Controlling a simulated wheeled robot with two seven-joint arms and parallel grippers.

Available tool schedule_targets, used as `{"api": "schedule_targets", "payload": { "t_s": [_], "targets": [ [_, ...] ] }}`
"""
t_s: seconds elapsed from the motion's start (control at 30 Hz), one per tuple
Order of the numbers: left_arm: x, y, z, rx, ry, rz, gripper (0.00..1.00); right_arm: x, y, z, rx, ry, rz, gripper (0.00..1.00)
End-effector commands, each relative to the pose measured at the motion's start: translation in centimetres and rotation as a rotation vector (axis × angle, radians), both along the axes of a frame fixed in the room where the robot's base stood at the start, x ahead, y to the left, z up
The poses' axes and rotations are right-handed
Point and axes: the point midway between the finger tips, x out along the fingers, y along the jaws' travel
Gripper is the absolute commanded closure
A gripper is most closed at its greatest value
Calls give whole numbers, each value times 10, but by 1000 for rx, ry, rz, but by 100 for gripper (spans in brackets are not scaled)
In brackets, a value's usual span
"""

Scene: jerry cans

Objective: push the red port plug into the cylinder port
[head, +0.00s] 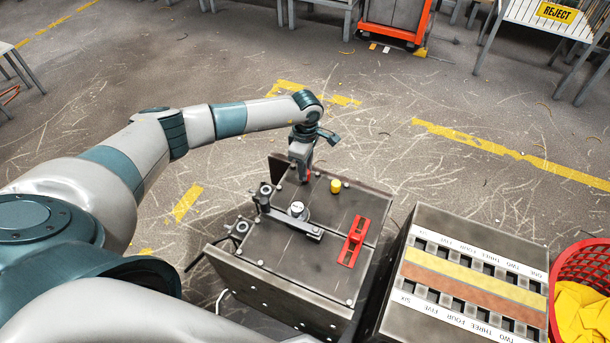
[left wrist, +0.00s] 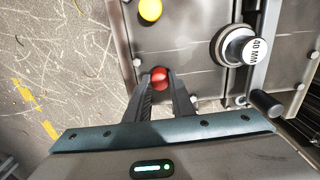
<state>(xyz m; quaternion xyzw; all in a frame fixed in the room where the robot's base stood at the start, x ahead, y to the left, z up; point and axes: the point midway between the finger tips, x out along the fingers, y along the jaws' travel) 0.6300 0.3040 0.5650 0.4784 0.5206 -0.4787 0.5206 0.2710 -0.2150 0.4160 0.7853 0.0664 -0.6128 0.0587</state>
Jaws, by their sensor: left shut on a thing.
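The red port plug (left wrist: 159,76) shows in the left wrist view as a round red top between my fingertips. My left gripper (head: 306,172) is shut on it, pointing down at the far left corner of the metal bench top (head: 333,215). In the head view the plug is mostly hidden by the gripper. I cannot tell whether its lower end touches the top or sits in an opening. A cylinder with a white cap (head: 297,209) stands nearer me; the cap reads "60 MM" (left wrist: 240,49) in the left wrist view. I cannot make out the port. My right gripper is out of view.
A yellow round plug (head: 335,186) stands just right of my gripper. A clamp bar (head: 290,224) and a red slotted plate (head: 354,242) are on the bench top. A labelled slotted box (head: 450,226) and a red basket (head: 585,260) are at right.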

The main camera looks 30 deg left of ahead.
Motion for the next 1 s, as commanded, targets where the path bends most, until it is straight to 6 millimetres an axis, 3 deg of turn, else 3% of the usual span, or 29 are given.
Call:
{"api": "schedule_targets", "payload": {
  "t_s": [0.63,1.0],
  "targets": [
    [0,0,43,0,0,-1,98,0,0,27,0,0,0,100],
    [0,0,48,0,0,0,98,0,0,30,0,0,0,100]
  ]
}}
